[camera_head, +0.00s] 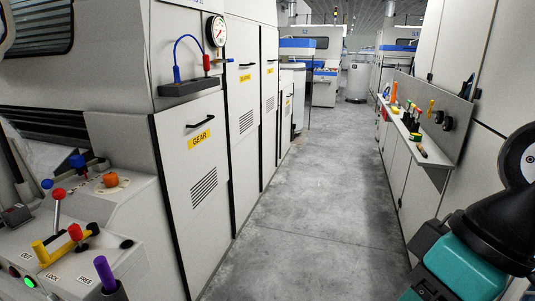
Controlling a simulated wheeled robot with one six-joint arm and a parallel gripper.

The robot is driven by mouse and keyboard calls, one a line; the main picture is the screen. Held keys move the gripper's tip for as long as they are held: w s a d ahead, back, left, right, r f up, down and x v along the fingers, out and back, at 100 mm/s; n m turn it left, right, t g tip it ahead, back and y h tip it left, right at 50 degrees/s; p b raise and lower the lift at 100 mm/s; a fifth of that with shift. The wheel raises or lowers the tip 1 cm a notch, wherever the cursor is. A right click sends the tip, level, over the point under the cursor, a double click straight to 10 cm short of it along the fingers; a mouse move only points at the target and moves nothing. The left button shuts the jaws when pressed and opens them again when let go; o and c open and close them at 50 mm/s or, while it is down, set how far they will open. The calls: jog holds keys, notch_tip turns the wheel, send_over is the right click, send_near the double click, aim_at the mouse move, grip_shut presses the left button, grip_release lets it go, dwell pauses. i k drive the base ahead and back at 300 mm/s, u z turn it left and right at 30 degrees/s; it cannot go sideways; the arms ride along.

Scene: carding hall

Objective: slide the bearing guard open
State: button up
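A row of pale grey guard panels lines the left side of the aisle. The nearest panel (188,165) has a yellow GEAR label (199,139), a black handle (200,125) and vent slots; it looks closed. Beyond it is a second panel (243,150) with a yellow label (244,78) too small to read surely; it also looks shut. Narrower panels with small yellow labels follow, so I cannot tell surely which is the bearing guard. My teal and black arm shows at the lower right, away from the panels. My gripper's fingers are not in view.
A console (80,235) with coloured levers and knobs juts out at lower left. A gauge (217,31) and blue hose (188,45) sit above the GEAR panel. A tool shelf (415,133) lines the right wall. The grey floor (300,200) between is clear.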

aim_at(242, 45)
jog(key=u, duration=0.15)
jog(key=i, duration=3.95)
